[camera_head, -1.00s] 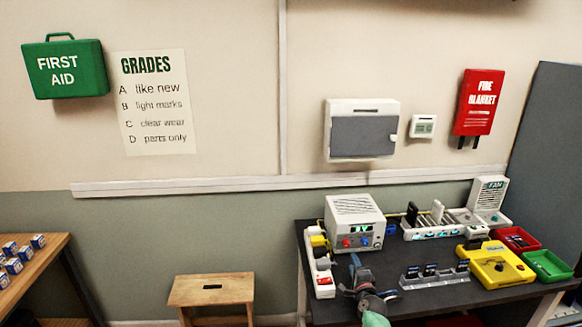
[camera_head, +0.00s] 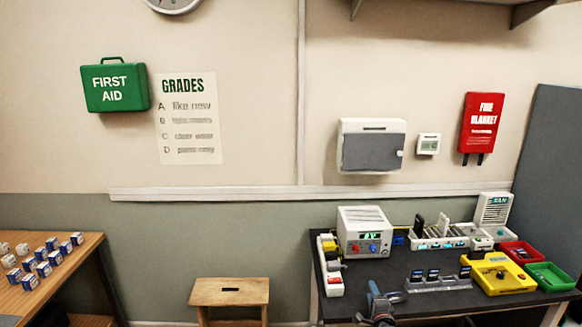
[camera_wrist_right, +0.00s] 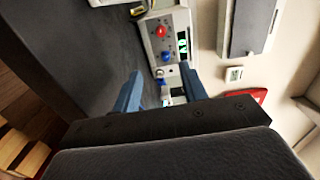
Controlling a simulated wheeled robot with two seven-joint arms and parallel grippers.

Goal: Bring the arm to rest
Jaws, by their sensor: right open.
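My right gripper (camera_head: 383,297) is low in the head view, at the front left part of the dark bench (camera_head: 350,304). In the right wrist view its two blue-grey fingers (camera_wrist_right: 163,92) stand apart with nothing between them. The white power unit (camera_head: 364,232) with red and blue knobs lies beyond the fingers; it also shows in the wrist view (camera_wrist_right: 165,38). Most of my right arm is cut off by the lower edge of the head view. My left gripper does not show.
A white power strip (camera_head: 331,280) lies left of the gripper and a grey rack (camera_head: 438,284) lies right of it. A yellow device (camera_head: 498,273), red tray (camera_head: 520,252) and green tray (camera_head: 552,277) are further right. A wooden stool (camera_head: 229,292) stands left of the bench.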

